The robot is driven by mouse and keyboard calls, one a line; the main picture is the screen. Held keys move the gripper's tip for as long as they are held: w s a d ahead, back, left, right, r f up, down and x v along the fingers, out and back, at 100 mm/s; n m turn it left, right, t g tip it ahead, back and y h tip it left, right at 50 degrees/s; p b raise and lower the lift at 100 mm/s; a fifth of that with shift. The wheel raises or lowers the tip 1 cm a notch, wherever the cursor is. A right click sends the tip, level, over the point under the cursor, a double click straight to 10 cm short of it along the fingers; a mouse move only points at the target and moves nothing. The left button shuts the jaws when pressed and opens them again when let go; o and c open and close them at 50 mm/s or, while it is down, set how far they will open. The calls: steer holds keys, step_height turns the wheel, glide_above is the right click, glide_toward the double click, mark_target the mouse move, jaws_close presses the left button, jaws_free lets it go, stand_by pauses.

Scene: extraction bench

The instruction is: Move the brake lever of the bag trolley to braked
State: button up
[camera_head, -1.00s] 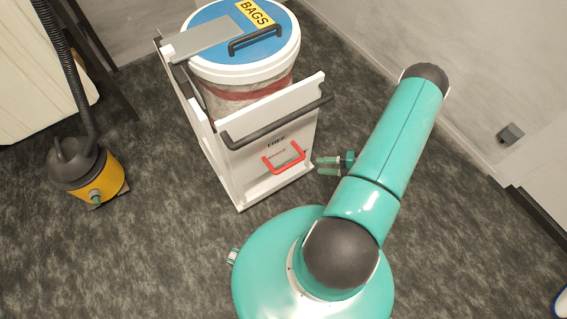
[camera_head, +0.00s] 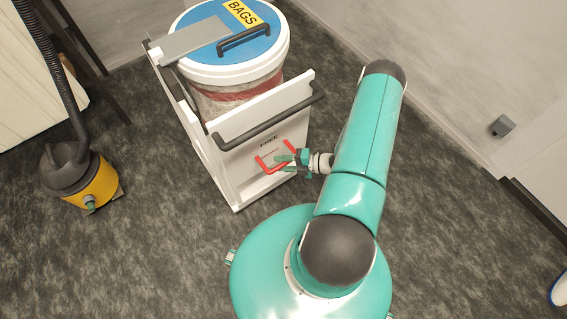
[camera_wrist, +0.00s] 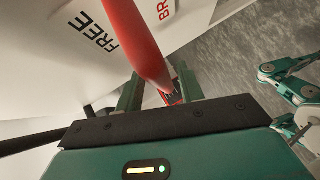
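The bag trolley (camera_head: 240,178) is a white cart with a dark push bar (camera_head: 268,122) along its near panel. Its brake lever (camera_head: 263,166) is a red U-shaped handle on that panel, below the word FREE. A red BRAKE label is partly hidden behind the lever. My gripper (camera_head: 281,162) is at the lever, its green fingers reaching in from the right. In the wrist view the red lever (camera_wrist: 146,45) runs between the two fingers of my gripper (camera_wrist: 160,90). The fingers stand apart with space beside the bar; contact is unclear.
A white drum (camera_head: 236,68) with a blue lid marked BAGS sits on the trolley. A yellow and black vacuum cleaner (camera_head: 92,184) stands on the left with its hose upright. A grey wall runs along the right. The carpet between vacuum and trolley is clear.

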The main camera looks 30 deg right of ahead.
steer(key=shift+c, duration=0.2)
jaws_close()
steer(key=shift+f+t, duration=0.1)
steer(key=shift+t, duration=0.2)
steer(key=shift+w+f+n+t+y, duration=0.2)
steer(key=shift+f+n+t+y, duration=0.35)
steer(key=shift+f+n, duration=0.2)
steer(key=shift+w+f+n+t+y, duration=0.15)
steer(key=shift+f+n+t+y, duration=0.35)
steer(key=shift+f+n, duration=0.25)
steer(key=shift+w+f+n+t+y, duration=0.2)
steer(key=shift+f+n+t+y, duration=0.3)
steer(key=shift+f+n, duration=0.25)
steer(key=shift+o, duration=0.2)
jaws_free()
steer(key=shift+s, duration=0.1)
